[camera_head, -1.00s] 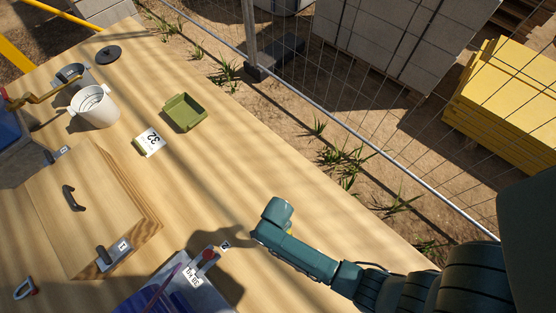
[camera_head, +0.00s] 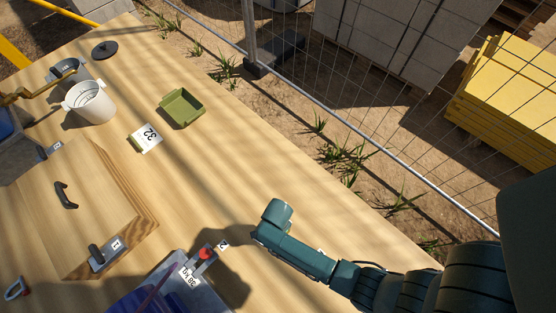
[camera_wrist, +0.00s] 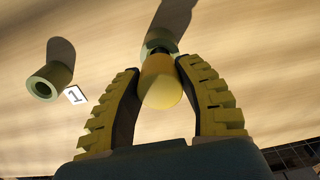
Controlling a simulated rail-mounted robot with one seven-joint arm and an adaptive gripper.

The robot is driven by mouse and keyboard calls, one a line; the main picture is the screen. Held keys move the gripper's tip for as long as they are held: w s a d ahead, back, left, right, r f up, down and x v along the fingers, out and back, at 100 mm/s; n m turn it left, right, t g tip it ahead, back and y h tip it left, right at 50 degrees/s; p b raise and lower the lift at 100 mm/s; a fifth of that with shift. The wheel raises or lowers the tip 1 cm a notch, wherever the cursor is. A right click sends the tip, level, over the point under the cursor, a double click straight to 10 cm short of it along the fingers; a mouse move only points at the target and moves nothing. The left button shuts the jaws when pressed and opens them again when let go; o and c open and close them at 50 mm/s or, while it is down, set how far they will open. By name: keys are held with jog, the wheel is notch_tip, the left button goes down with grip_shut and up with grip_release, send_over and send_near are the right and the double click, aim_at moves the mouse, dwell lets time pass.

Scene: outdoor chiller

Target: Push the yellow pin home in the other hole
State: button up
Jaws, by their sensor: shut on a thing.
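In the wrist view my gripper (camera_wrist: 165,98) is shut on the yellow pin (camera_wrist: 161,82), whose rounded end faces the camera. Just beyond the pin a grey-green collar (camera_wrist: 161,36) shows partly, with a dark part between them. I cannot tell whether the pin's far end is inside it. A second grey-green round socket (camera_wrist: 43,86) with an open hole stands to the left, beside a tag marked 1 (camera_wrist: 75,95). In the head view my arm's end hides the fingers, the pin and both sockets.
A red-knobbed box (camera_head: 204,254) is near my arm. A wire fence (camera_head: 370,160) runs beyond the table.

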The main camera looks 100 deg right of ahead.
grip_shut()
jog(key=shift+r, duration=0.1)
jog(key=shift+r+p, duration=0.6)
jog(key=shift+p, duration=0.3)
notch_tip(320, 180, up, 7)
jog(key=p, duration=0.7)
jog(key=shift+p, duration=0.3)
jog(key=shift+f, duration=0.15)
jog(key=shift+o, duration=1.4)
grip_release()
grip_shut()
